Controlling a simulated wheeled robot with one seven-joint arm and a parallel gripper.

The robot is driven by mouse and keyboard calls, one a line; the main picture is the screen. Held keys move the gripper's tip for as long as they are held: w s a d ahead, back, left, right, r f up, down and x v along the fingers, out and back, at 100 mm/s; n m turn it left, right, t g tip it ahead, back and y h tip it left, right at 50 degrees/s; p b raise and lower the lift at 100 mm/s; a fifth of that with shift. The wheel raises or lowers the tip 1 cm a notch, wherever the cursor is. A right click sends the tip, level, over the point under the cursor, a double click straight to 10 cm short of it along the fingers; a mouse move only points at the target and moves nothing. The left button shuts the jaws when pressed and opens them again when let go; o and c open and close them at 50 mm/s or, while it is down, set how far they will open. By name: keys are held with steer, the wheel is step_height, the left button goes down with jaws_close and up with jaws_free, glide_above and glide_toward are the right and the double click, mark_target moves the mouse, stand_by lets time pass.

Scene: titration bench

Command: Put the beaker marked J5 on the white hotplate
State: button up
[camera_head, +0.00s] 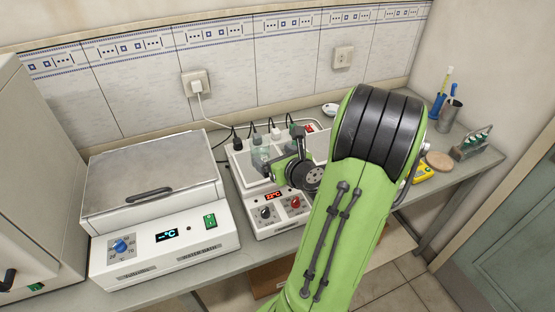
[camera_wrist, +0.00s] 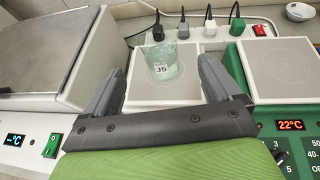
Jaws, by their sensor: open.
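The clear glass beaker marked J5 (camera_wrist: 161,64) shows between my gripper's fingers in the wrist view. In the head view the beaker (camera_head: 260,157) is on the white hotplate (camera_head: 246,203), left of my gripper (camera_head: 283,165). In the wrist view my gripper (camera_wrist: 161,65) is open, with one finger on each side of the beaker and a visible gap to each. My gripper hides the hotplate's front there.
A water bath (camera_head: 165,250) stands left of the hotplate. A green hotplate (camera_wrist: 285,75) is close on the right in the wrist view. A power strip (camera_wrist: 220,32) with several plugs runs behind. My arm covers part of the bench; a tube rack (camera_head: 475,142) stands far right.

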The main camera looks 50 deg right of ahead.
steer(key=a+n+g+y, duration=0.1)
steer(key=a+n+y, duration=0.1)
steer(key=a+n, duration=0.5)
steer(key=a+n+g+y+b, duration=0.1)
steer(key=a+n+g, duration=0.1)
steer(key=a+n, duration=0.5)
steer(key=a+n+g+y, duration=0.1)
steer(key=a+n+y, duration=0.1)
steer(key=a+n, duration=0.5)
steer(key=shift+w+a+r+n+y+b, duration=0.15)
steer(key=shift+a+r+n+y+b, duration=0.2)
steer(key=shift+n, duration=0.35)
steer(key=s+a+r+n+g, duration=0.1)
steer(key=s+a+n, duration=0.2)
steer(key=s+n, duration=0.3)
steer(key=s+a+r+n+g, duration=0.2)
steer(key=s+a+n, duration=0.2)
steer(key=n, duration=0.7)
steer(key=shift+s+r+n, duration=0.25)
steer(key=shift+s+n, duration=0.15)
steer(key=shift+s, duration=0.7)
steer(key=shift+a, duration=0.1)
